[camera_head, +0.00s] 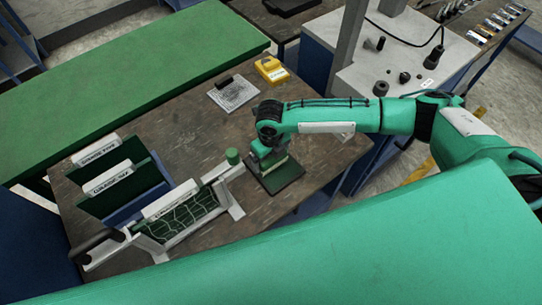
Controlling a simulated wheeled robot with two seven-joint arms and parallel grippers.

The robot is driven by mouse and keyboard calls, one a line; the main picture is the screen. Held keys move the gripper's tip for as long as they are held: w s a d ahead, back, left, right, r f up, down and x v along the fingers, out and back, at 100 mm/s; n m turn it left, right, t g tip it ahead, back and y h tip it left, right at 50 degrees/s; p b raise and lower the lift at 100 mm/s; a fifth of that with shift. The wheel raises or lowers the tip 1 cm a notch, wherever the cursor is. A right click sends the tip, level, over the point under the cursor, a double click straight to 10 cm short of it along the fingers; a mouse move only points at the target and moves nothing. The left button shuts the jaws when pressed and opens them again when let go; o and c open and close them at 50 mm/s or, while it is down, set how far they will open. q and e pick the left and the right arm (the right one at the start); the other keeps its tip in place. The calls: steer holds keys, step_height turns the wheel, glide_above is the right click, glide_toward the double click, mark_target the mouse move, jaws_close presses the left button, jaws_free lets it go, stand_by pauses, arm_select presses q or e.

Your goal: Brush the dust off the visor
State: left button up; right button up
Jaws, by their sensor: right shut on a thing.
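My right gripper (268,158) reaches in from the right and points down over a dark green flat plate (285,181) on the brown table. It is shut on a small pale block-like thing (277,163), mostly hidden by the gripper, so I cannot tell if it is a brush. The held thing is at or just above the plate; contact is unclear. I cannot make out for certain which thing is the visor, and no dust can be told at this size. My left gripper is not in view.
A white-framed rack (236,202) with a netted dark green panel stands left of the gripper. Labelled green panels (115,193) stand farther left. A patterned white pad (240,97) and a yellow device (271,69) lie behind. The table between the panels and pad is clear.

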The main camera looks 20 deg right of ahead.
mark_target(280, 164)
stand_by(0.4)
steer(key=shift+s+d+f+b, duration=0.15)
steer(key=shift+s+f+b, duration=0.15)
steer(key=shift+f, duration=0.35)
steer(key=shift+s+d+f+b, duration=0.15)
steer(key=shift+s+f, duration=0.25)
steer(key=shift+f, duration=0.3)
steer(key=shift+s+d+f+b, duration=0.1)
steer(key=shift+s+f+b, duration=0.2)
steer(key=shift+f, duration=0.35)
steer(key=shift+f, duration=0.45)
steer(key=shift+w+d+r, duration=0.1)
steer(key=shift+w+d, duration=0.15)
steer(key=shift+d, duration=0.7)
steer(key=shift+w, duration=0.1)
steer(key=shift+w+d, duration=0.3)
steer(key=shift+d, duration=0.65)
